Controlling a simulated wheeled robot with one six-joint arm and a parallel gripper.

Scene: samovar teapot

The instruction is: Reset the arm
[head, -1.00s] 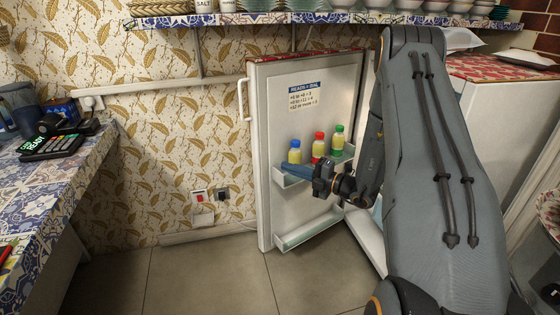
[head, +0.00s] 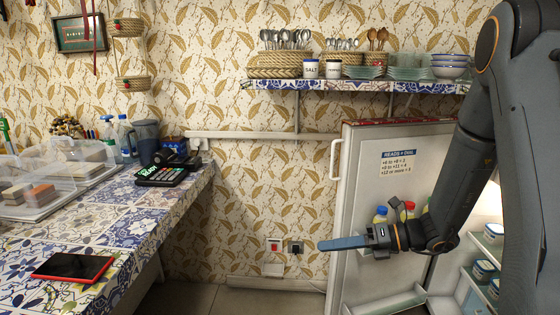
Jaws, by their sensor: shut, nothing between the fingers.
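My gripper (head: 325,244) shows in the head view at the lower middle right. Its blue-grey fingers are together and point left, with nothing held. My arm comes down from the right edge, bent, and stands in front of the open white fridge door (head: 350,220). It hides part of the door and of the bottles in its rack. The fingertips are to the left of the door's edge in the picture; the exact gap cannot be told.
A tiled counter (head: 120,215) on the left holds a card terminal (head: 162,175) and a red-edged tablet (head: 72,267). A wall shelf (head: 290,85) carries cutlery baskets, pots, plates and bowls. Fridge shelves with jars (head: 484,271) show at lower right. Open space lies between counter and door.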

